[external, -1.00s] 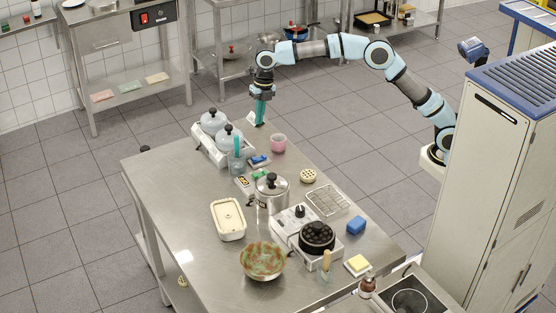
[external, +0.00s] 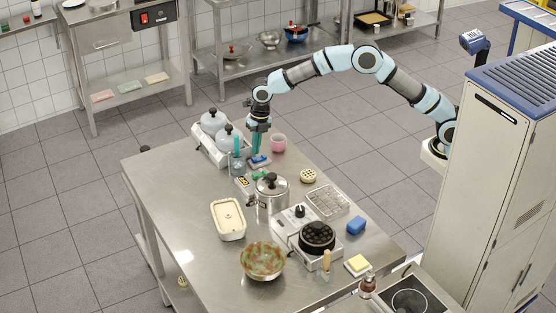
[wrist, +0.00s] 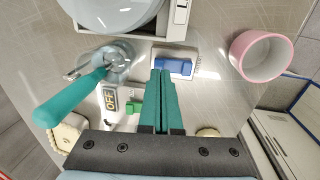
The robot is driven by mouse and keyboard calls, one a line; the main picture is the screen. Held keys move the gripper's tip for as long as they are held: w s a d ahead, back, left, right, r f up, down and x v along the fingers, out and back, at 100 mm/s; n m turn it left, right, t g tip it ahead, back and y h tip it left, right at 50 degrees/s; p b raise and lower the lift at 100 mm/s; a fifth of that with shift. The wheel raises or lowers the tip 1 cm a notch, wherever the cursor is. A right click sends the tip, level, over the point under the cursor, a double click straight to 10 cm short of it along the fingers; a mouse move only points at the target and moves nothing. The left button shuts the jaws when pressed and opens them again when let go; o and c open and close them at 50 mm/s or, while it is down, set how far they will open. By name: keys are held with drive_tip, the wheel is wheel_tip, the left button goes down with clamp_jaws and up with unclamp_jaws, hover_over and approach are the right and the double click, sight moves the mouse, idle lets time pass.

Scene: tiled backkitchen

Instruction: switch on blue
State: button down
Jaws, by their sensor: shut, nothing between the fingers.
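The blue switch (external: 259,160) lies on the steel table, a blue rocker on a pale base. It also shows in the wrist view (wrist: 175,66), just beyond and to the right of my fingertips. My gripper (external: 256,154) points down with its teal fingers pressed together, empty. In the wrist view my gripper (wrist: 161,73) has its tips close beside the blue rocker; I cannot tell whether they touch it. A green switch (wrist: 132,108) sits left of my fingers, next to a display reading OFF (wrist: 110,100).
A pink cup (external: 279,142) stands right of the blue switch. The cooker with two lidded pots (external: 213,122) is behind left. A glass with a teal-handled tool (wrist: 117,62) stands close left of my fingers. A steel pot (external: 271,192) stands nearer the front.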

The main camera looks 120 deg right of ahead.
drive_tip(key=shift+w+f, duration=0.1)
drive_tip(key=shift+f, duration=0.75)
drive_tip(key=shift+w+p, duration=0.15)
drive_tip(key=shift+p, duration=0.4)
drive_tip(key=shift+f+g, duration=0.25)
drive_tip(key=shift+g, duration=0.05)
drive_tip(key=shift+s+r, duration=0.2)
drive_tip(key=shift+s, duration=0.55)
